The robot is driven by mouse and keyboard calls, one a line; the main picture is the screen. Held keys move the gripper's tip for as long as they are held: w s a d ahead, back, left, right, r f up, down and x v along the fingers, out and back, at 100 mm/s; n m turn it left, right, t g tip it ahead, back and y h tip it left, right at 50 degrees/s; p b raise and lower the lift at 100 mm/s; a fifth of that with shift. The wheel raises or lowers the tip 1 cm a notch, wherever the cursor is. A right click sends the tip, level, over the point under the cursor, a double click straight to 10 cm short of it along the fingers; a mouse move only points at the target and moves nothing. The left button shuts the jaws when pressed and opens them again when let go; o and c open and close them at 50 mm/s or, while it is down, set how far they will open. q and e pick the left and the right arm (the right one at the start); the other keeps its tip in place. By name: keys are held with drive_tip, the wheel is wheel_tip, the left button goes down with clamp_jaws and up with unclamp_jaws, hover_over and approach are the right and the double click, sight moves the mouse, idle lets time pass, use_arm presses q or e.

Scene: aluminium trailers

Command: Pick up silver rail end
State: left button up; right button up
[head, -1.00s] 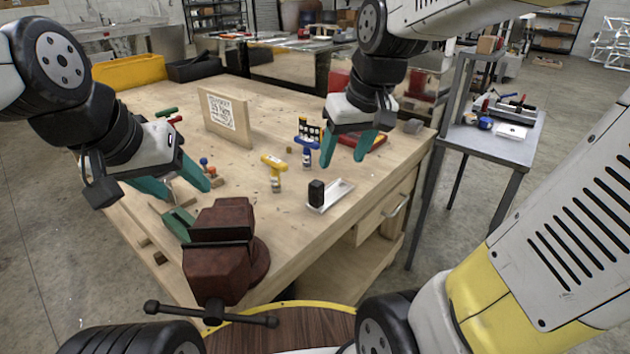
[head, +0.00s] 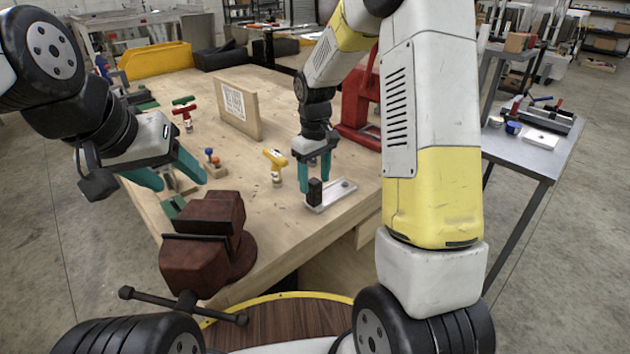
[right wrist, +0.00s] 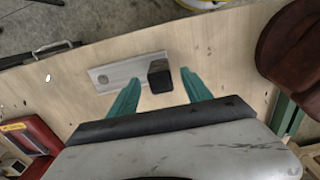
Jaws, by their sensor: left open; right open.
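The silver rail end (head: 340,191) lies flat on the wooden bench near its right front edge, as a pale metal strip with a black block (head: 315,192) upright at its near end. My right gripper (head: 315,178) is open, pointing down at the block end. In the right wrist view, the strip (right wrist: 118,73) runs left from the black block (right wrist: 160,76), and the block appears between the open teal fingers with gaps beside it. I cannot tell whether the fingertips are level with it. My left gripper (head: 182,182) is open and empty behind the vise.
A dark red vise (head: 205,245) stands at the bench's front. A yellow-topped tool (head: 275,167), small red and blue pieces, a wooden board with a label (head: 240,108) and a red machine (head: 362,115) share the bench. A grey side table (head: 525,150) stands at right.

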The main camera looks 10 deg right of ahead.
sight(314, 191)
wheel_tip(314, 191, down, 5)
drive_tip(key=shift+w+a+r, duration=0.1)
drive_tip(key=shift+r, duration=0.05)
clamp_jaws()
